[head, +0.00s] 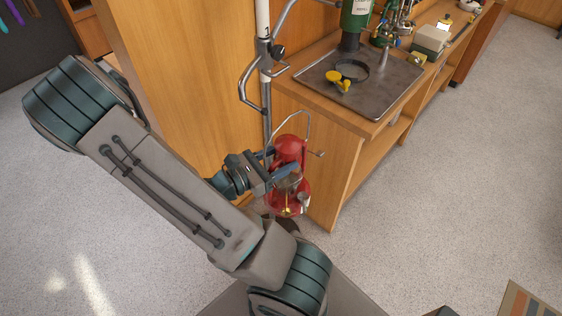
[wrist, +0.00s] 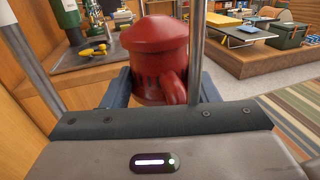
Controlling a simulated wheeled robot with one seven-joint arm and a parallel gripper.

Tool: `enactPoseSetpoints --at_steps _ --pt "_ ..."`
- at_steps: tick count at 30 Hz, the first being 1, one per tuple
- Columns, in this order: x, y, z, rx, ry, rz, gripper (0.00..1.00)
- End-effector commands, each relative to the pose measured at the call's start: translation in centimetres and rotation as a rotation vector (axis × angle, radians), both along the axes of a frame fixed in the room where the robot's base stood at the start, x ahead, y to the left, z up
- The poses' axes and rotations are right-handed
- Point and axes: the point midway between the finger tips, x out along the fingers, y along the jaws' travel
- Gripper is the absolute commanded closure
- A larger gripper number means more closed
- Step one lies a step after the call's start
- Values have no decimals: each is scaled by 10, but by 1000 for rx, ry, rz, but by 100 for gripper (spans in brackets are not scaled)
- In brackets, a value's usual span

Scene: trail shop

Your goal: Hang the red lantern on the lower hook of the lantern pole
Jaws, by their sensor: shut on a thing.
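The red lantern (head: 289,150) is upright in the head view, with its wire bail standing up above its red top. My gripper (head: 278,177) is shut on the lantern around its middle. In the wrist view the lantern's red top (wrist: 156,45) fills the space between my fingers. The lantern pole (head: 264,60) rises just left of the lantern, at the wooden counter's end. A hook (head: 250,88) curves out to the left of the pole at about counter height, above the lantern. Another arm (head: 282,20) reaches up to the right. The pole's lower part is partly hidden behind my gripper.
The wooden counter (head: 345,130) stands close to the right of the lantern. On it are a metal tray (head: 390,85) with a black ring and yellow piece, a green canister (head: 355,18) and small gear. A wooden panel (head: 170,80) stands behind the pole.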

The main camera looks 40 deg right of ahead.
Motion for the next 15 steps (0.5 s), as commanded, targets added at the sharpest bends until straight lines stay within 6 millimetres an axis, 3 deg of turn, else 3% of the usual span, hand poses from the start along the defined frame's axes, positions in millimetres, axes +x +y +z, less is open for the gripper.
enactPoseSetpoints --at_steps 15 --pt "9 1 -3 -3 -2 3 100"
